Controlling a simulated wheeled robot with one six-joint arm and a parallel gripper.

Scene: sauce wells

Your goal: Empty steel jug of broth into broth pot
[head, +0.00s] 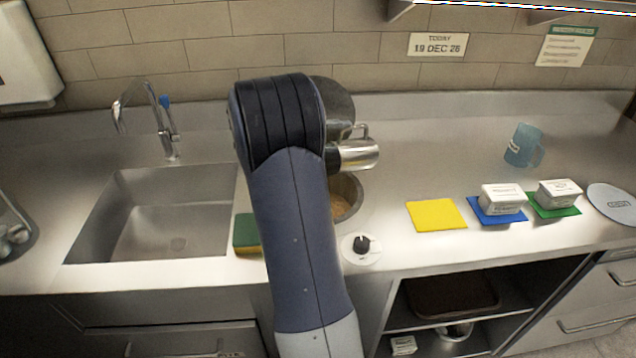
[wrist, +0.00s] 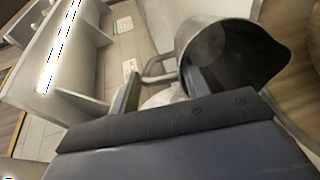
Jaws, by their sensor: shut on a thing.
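The steel jug (head: 358,154) is held in the air over the counter, tipped onto its side, in the head view. My gripper (head: 333,158) is shut on it, with its fingers mostly hidden behind my arm. In the wrist view the jug (wrist: 215,50) shows its open mouth and its handle, beside the fingers of my gripper (wrist: 160,88). The inside looks dark, and I cannot tell whether broth is in it. The broth pot (head: 350,190) is sunk in the counter below the jug. Brownish contents show in it, and my arm hides its left part.
A sink (head: 160,212) with a tap lies at the left, and a green and yellow sponge (head: 246,234) sits beside it. A knob (head: 362,246) is in front of the pot.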

